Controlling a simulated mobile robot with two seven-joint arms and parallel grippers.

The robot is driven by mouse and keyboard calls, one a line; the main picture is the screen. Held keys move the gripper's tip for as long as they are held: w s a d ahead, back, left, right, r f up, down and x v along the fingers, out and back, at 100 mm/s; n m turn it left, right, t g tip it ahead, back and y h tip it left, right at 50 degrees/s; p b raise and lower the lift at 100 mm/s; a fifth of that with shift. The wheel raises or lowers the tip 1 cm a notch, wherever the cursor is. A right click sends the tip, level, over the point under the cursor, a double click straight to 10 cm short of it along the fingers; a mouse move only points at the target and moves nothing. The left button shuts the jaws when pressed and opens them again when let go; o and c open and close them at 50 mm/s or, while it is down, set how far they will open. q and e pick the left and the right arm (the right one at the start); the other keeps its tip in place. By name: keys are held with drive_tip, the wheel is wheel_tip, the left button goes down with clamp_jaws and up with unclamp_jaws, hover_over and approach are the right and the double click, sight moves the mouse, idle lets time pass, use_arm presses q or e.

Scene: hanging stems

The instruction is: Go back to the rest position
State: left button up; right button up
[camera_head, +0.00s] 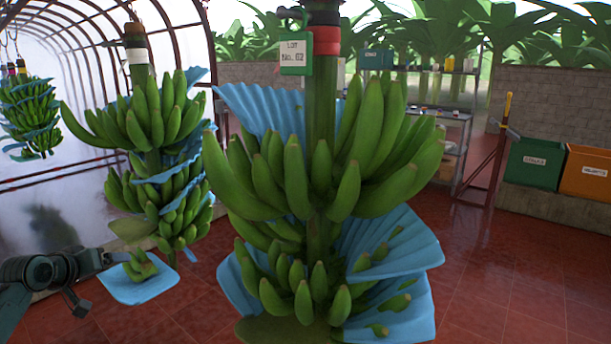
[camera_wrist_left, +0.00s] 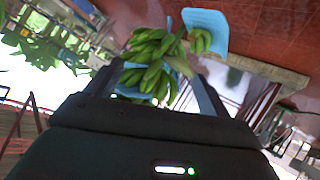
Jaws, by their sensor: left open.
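A large green banana bunch (camera_head: 320,190) hangs close in front of me, with blue sheets (camera_head: 400,245) between its hands. Its thick stem carries a red band (camera_head: 326,40) and a green tag (camera_head: 292,56) reading "LOT No. 62". My left gripper (camera_head: 116,257) is at the left, near the lower end of a second bunch (camera_head: 160,125). In the left wrist view its open fingers (camera_wrist_left: 155,68) point at green bananas (camera_wrist_left: 150,50) and a blue sheet (camera_wrist_left: 207,22). I cannot tell whether they touch. My right gripper is out of view.
A smaller bunch (camera_head: 30,112) hangs at the far left. A shelf (camera_head: 440,125), a green bin (camera_head: 535,163) and an orange bin (camera_head: 586,172) stand at the back right. The red tiled floor (camera_head: 505,265) is clear at the right.

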use_arm(q)
drive_tip(key=w+a+r+m+t+y, duration=0.2)
drive_tip(key=a+r+m+t+y, duration=0.5)
drive_tip(key=r, duration=0.4)
drive_tip(key=s+d+f+m+g+h, duration=0.25)
drive_tip(key=s+d+f, duration=0.25)
drive_tip(key=d+f, duration=0.6)
drive_tip(key=s+d+f+m+g+h, duration=0.15)
drive_tip(key=s+d+f+h, duration=0.35)
drive_tip(key=d+f, duration=0.65)
drive_tip(key=s+d+f+n+g, duration=0.1)
drive_tip(key=s+d+f, duration=0.3)
drive_tip(key=s, duration=0.4)
drive_tip(key=s+d+f+n+g+h, duration=0.1)
drive_tip(key=s+d+f, duration=0.2)
drive_tip(key=s+d, duration=0.3)
drive_tip(key=s+d+f+n+g+h, duration=0.1)
drive_tip(key=s+d+f, duration=0.3)
drive_tip(key=s, duration=0.7)
drive_tip(key=shift+s+d+f+n+g, duration=0.3)
drive_tip(key=shift+s+d+g, duration=0.1)
drive_tip(key=shift+d, duration=0.2)
drive_tip(key=shift+c, duration=0.5)
